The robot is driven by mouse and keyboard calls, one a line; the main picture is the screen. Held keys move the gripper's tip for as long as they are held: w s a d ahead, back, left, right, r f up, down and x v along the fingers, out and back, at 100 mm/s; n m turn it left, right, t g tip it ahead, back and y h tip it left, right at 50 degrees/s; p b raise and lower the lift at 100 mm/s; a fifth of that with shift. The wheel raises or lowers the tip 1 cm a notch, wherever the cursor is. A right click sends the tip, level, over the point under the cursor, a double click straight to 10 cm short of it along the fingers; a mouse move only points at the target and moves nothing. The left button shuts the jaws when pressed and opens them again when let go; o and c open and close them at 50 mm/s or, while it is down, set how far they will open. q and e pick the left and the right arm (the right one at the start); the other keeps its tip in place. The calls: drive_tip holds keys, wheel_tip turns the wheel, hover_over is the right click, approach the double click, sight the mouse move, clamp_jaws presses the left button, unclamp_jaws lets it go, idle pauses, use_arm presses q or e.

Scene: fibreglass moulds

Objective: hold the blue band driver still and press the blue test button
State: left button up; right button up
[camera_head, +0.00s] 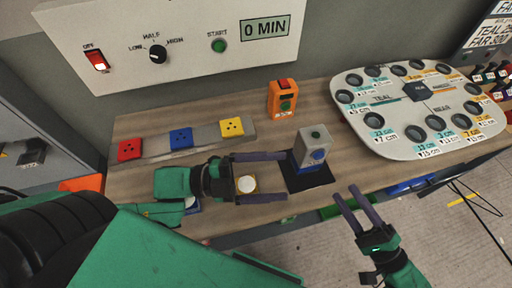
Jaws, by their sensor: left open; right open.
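Red (129,149), blue (181,138) and yellow (232,127) blocks sit on a grey strip at left. A yellow-edged block with a white disc (246,184) shows between my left fingers. A round-holed board (385,135) fills the right.

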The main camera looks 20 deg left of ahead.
use_arm(q)
drive_tip(key=w+a+f+n+t+y, duration=0.25)
drive_tip(key=w+a+n, duration=0.35)
drive_tip(key=n, duration=0.7)
approach(328, 135)
drive_tip(key=shift+t+y, duration=0.25)
drive_tip(key=shift+t, duration=0.2)
drive_tip(key=x, duration=0.5)
drive_tip(key=f+x, duration=0.1)
drive_tip(key=x, duration=0.1)
drive_tip(key=shift+w, duration=0.15)
drive_tip(key=c, duration=1.3)
use_arm(e)
drive_tip(key=shift+s, duration=0.1)
use_arm(q)
clamp_jaws()
use_arm(e)
drive_tip(key=shift+c, duration=0.6)
clamp_jaws()
